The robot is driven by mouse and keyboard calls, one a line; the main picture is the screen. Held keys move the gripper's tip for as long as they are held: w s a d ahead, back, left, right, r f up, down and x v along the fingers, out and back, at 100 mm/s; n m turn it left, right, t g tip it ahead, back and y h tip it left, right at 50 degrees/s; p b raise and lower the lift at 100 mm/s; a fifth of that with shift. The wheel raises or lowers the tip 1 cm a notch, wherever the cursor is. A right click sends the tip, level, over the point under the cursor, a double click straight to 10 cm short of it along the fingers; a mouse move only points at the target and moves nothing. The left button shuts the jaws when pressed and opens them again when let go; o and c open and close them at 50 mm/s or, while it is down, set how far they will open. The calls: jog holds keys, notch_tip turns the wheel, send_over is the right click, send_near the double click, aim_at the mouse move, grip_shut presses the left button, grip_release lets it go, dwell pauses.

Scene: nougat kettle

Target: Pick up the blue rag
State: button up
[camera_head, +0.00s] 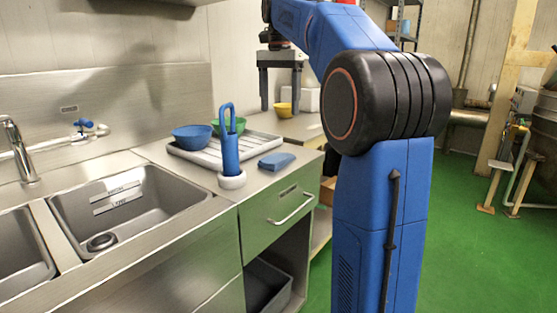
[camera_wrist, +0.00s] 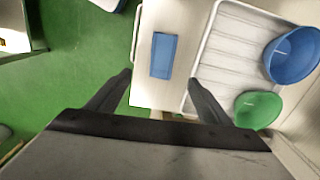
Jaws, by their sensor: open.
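The blue rag (camera_head: 277,160) lies folded flat on the steel counter, close to its right edge and beside the drying tray. In the wrist view the rag (camera_wrist: 163,55) is a small blue rectangle ahead of the fingers and between their lines. My gripper (camera_head: 282,105) hangs pointing down, above and beyond the rag in the head view. Its two dark fingers (camera_wrist: 160,84) are spread wide with nothing between them. It is apart from the rag.
A light ribbed tray (camera_head: 197,156) holds a blue bowl (camera_head: 192,138) and a green bowl (camera_head: 229,126). A blue-handled brush (camera_head: 230,150) stands in a white holder in front. A yellow bowl (camera_head: 283,108) is behind. Sinks (camera_head: 130,210) lie left; green floor (camera_head: 470,230) is right.

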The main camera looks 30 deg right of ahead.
send_over(278, 156)
jog(key=f, duration=0.9)
jog(key=shift+s+d+f, duration=0.1)
jog(key=shift+s+f, duration=0.1)
jog(key=shift+f, duration=0.05)
jog(key=shift+w+f, duration=0.15)
jog(key=shift+f, duration=1.3)
jog(key=shift+w+f, duration=0.15)
jog(key=shift+f, duration=1.25)
jog(key=c, duration=1.1)
